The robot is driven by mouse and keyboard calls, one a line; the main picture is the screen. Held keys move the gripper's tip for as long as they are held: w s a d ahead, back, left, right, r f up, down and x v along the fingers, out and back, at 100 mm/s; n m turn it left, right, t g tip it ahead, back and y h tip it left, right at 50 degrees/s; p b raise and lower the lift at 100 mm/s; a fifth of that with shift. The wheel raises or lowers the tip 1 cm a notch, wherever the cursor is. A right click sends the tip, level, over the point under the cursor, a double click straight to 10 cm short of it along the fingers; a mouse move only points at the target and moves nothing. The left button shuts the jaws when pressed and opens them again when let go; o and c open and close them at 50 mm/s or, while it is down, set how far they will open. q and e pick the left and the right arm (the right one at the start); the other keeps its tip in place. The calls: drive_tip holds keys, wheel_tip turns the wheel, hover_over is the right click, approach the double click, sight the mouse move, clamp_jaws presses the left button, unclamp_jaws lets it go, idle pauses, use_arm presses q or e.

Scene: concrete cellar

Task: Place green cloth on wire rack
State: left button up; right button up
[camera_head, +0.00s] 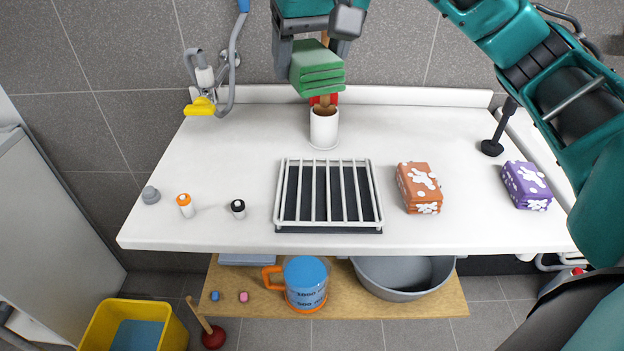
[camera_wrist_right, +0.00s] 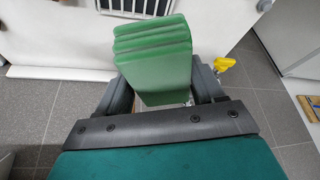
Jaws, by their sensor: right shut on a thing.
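A folded green cloth (camera_head: 316,70) is held between the fingers of my right gripper (camera_head: 315,42), high above the back of the white counter. It also fills the middle of the right wrist view (camera_wrist_right: 155,60), with a dark finger on each side. The wire rack (camera_head: 327,192) has white bars over a dark base and lies empty on the counter, nearer the front than the cloth. In the right wrist view, part of the rack (camera_wrist_right: 135,8) shows at the top edge. My left gripper is not in view.
A white cup (camera_head: 324,128) with a brush stands behind the rack. A brown-and-white folded cloth (camera_head: 419,188) and a purple one (camera_head: 526,186) lie to the right. Small bottles (camera_head: 185,205) stand left. A shelf below holds a blue jug (camera_head: 305,284) and grey basin (camera_head: 403,276).

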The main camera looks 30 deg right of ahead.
drive_tip(key=b, duration=0.3)
hover_over(308, 181)
drive_tip(key=s, duration=0.1)
drive_tip(key=f, duration=1.4)
drive_tip(key=shift+s+f, duration=0.2)
drive_tip(key=shift+f, duration=0.2)
wheel_tip(308, 181, down, 4)
drive_tip(key=shift+a+r, duration=0.1)
drive_tip(key=shift+f, duration=0.4)
drive_tip(key=o, duration=0.6)
drive_tip(key=shift+f+b, duration=0.15)
drive_tip(key=shift+b, duration=0.2)
drive_tip(key=o, duration=0.4)
